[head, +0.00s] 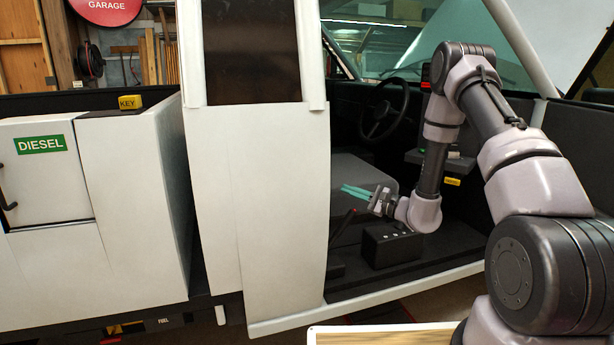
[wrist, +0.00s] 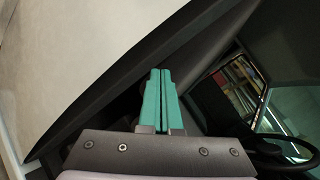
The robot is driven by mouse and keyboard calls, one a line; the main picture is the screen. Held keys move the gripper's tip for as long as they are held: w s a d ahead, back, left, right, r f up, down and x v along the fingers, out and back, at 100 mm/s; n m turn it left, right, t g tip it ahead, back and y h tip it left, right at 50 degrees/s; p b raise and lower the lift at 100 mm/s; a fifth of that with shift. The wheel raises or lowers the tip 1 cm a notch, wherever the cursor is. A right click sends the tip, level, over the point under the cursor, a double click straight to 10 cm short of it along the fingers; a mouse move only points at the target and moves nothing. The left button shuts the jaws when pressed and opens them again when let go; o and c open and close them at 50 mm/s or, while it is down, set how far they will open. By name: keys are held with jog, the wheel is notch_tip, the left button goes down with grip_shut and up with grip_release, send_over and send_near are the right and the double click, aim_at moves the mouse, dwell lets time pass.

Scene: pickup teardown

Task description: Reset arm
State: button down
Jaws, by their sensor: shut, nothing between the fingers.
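My arm reaches from the right through the open side of the truck cab. My gripper (head: 358,191) is inside the cab, with its teal fingers pointing left, above and behind a black box with buttons (head: 391,245) and near a red-tipped lever (head: 343,224). In the wrist view the teal fingers (wrist: 160,97) lie side by side, shut, with nothing between them. A grey seat-like block (head: 360,170) lies behind the gripper in the head view.
The steering wheel (head: 384,108) is further inside; it also shows in the wrist view (wrist: 285,150). A white door panel (head: 265,190) stands left of the opening. A DIESEL cabinet (head: 45,175) and a yellow KEY tag (head: 130,102) are at left. A wood-coloured surface (head: 385,338) is below.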

jog(key=s+a+r+n+g+h, duration=0.1)
jog(key=s+a+r+n+g, duration=0.1)
jog(key=s+r+n+g, duration=0.55)
jog(key=s+a+r+n+g+h, duration=0.1)
jog(key=s+a+r+n+g, duration=0.2)
jog(key=s+r, duration=0.85)
jog(key=s+d+r+t+h, duration=0.3)
jog(key=s+d+r+h, duration=0.2)
jog(key=s+d, duration=0.2)
jog(key=s+d+r+n+t+h, duration=0.1)
jog(key=s+d+r+t+h, duration=0.2)
jog(key=s+d+h, duration=0.3)
jog(key=shift+s+d+r, duration=0.35)
jog(key=shift+d+r, duration=0.5)
jog(key=shift+d, duration=0.85)
jog(key=shift+t, duration=0.25)
